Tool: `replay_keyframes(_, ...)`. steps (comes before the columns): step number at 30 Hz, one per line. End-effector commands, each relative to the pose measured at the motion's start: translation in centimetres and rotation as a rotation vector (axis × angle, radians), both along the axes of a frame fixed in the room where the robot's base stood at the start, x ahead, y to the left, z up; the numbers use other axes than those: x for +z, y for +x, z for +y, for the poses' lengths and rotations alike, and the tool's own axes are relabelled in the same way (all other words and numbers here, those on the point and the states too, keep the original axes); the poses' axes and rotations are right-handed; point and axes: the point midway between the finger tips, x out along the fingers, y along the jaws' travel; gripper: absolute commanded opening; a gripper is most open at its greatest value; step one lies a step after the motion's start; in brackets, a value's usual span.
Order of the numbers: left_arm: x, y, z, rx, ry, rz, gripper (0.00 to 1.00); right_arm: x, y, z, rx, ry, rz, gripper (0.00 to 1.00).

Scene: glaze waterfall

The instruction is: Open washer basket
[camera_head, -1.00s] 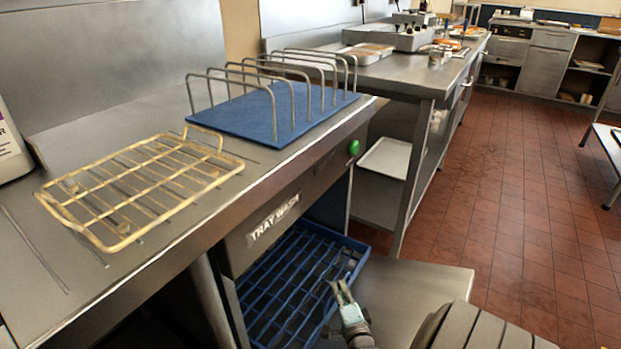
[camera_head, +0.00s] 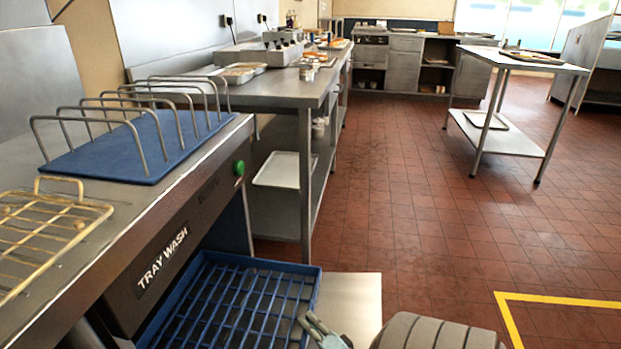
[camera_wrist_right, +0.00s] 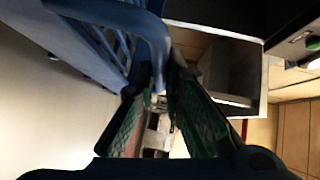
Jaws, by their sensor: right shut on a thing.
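The blue washer basket (camera_head: 318,280), a slatted lattice tray with a raised rim, sits low beside the grey TRAY WASH front panel (camera_head: 160,262) and projects out from under the counter. My right gripper (camera_head: 314,322) is at the basket's right side in the head view. In the right wrist view, the right gripper (camera_wrist_right: 160,95) has its green-padded fingers shut on the basket's curved blue handle bar (camera_wrist_right: 150,32). The basket's lattice side (camera_wrist_right: 98,45) runs along the upper left there. The near end of the basket is cut off in the head view. My left gripper is out of view.
The counter above holds a blue tray rack (camera_head: 120,150) with wire hoops and a yellow wire rack (camera_head: 40,235). A green button (camera_head: 239,167) is on the counter front. A steel surface (camera_head: 345,300) lies right of the basket. Red tiled floor (camera_head: 430,210) is open beyond.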

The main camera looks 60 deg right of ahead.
Motion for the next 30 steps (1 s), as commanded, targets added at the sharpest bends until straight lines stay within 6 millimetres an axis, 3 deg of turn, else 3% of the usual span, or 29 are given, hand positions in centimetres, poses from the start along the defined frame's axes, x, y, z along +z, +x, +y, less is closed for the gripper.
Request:
replay_keyframes(4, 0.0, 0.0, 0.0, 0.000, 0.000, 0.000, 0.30, 0.1, 0.0, -0.1, -0.001, -0.002, -0.002, 0.00)
replay_keyframes(5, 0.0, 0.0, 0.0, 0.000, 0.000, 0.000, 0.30, 0.1, 0.0, -0.1, -0.001, -0.002, -0.002, 0.13)
replay_keyframes(8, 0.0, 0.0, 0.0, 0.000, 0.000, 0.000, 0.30, 0.1, 0.0, -0.1, -0.001, -0.002, -0.002, 0.29)
replay_keyframes(19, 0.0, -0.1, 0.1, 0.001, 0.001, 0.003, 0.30, 0.1, -0.6, 0.1, -0.002, -0.001, 0.000, 0.29)
replay_keyframes(23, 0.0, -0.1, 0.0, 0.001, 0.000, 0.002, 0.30, 0.4, -3.0, 1.2, -0.001, 0.001, 0.002, 0.29)
replay_keyframes(30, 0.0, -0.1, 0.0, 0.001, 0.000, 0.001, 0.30, 1.3, -8.8, 3.8, -0.002, 0.000, 0.001, 0.29)
